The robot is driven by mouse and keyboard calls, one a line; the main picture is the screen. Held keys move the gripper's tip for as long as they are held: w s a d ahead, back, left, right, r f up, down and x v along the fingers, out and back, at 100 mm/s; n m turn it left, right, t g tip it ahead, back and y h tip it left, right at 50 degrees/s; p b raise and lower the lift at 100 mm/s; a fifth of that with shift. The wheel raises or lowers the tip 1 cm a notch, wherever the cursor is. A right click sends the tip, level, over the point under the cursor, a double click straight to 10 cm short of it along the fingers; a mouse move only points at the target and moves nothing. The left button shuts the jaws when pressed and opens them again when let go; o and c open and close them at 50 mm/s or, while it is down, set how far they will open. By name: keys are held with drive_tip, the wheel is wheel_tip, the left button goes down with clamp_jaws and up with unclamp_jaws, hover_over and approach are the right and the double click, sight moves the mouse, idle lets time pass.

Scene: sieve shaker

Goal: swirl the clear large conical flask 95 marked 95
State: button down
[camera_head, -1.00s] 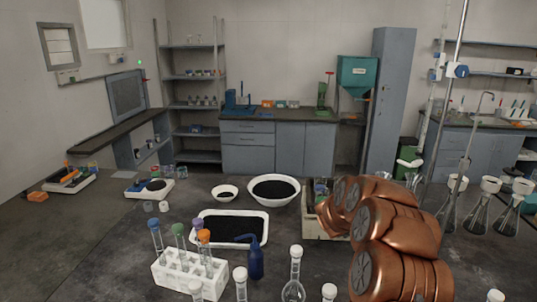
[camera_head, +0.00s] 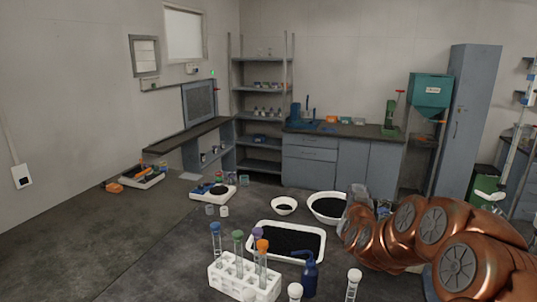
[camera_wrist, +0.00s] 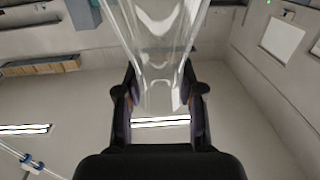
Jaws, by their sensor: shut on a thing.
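My gripper (camera_wrist: 160,103) shows in the wrist view with its two dark fingers on either side of clear glass. It is shut on the clear flask (camera_wrist: 158,45), whose narrower part sits between the fingers and whose body widens toward the top of the picture. No marking can be read on the glass.
A white test tube rack (camera_head: 242,280) with coloured-capped tubes stands at the front. White-stoppered glassware (camera_head: 353,284) stands at the front edge. The bench at left is mostly clear.

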drive_tip(key=s+a+n+y, duration=0.1)
drive_tip(key=a+n+y, duration=0.25)
drive_tip(key=a, duration=0.55)
drive_tip(key=shift+m+t+y, duration=0.25)
drive_tip(key=shift+t+y, duration=0.05)
drive_tip(key=shift+y, duration=0.25)
drive_tip(key=r, duration=0.2)
drive_tip(key=a+r, duration=0.1)
drive_tip(key=r, duration=0.2)
drive_tip(key=shift+s, duration=0.15)
